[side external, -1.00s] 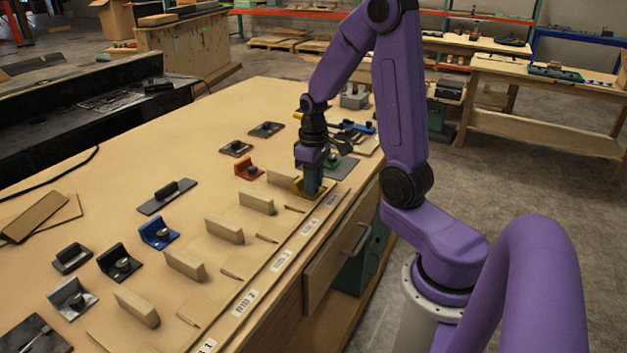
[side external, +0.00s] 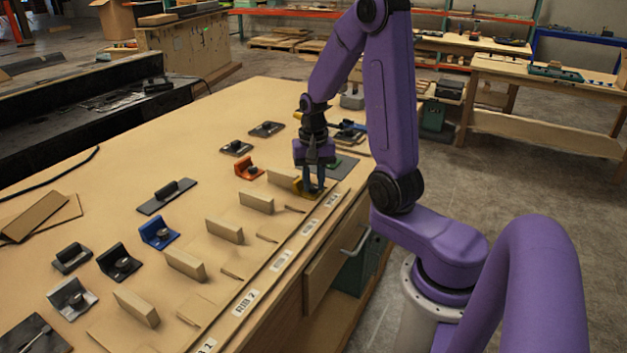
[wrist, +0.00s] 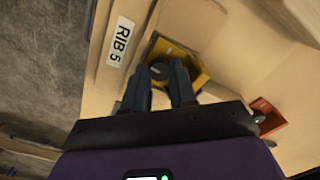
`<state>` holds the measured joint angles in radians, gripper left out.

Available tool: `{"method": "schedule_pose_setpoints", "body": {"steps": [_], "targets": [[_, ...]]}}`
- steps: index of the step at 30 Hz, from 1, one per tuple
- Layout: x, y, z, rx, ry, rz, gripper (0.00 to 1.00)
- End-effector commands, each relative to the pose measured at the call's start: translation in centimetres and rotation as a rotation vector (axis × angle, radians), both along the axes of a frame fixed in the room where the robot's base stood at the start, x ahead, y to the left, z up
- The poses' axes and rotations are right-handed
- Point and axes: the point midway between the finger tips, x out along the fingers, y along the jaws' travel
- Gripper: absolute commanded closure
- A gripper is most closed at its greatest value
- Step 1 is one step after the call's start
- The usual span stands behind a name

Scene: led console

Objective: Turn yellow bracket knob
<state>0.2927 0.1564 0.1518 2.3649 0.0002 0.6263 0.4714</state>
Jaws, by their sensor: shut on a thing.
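The yellow bracket (side external: 305,187) sits near the right edge of the workbench, mostly behind my gripper in the side view. In the wrist view the yellow bracket (wrist: 190,62) shows its upright wall on the right and a dark round knob (wrist: 159,71) on its base. My gripper (side external: 312,188) points down over the bracket. In the wrist view the fingertips of my gripper (wrist: 160,72) are on either side of the knob, shut on it. The knob is partly hidden by the fingers.
An orange bracket (side external: 248,169) and a blue bracket (side external: 158,233) stand to the left. Several wooden blocks (side external: 224,229) line the bench. A RIB 5 label (wrist: 121,43) lies by the yellow bracket. The bench (side external: 150,120) is bare at the upper left.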

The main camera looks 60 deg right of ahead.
Motion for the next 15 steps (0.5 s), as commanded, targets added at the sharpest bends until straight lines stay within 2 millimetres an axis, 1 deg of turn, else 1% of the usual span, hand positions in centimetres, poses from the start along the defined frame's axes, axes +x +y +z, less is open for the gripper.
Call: {"method": "schedule_pose_setpoints", "body": {"steps": [6,15], "targets": [[0.13,-0.18,0.16,-0.003,-0.006,-0.206,1.00],[0.13,-0.19,0.17,-0.003,-0.006,-0.462,1.00]]}}
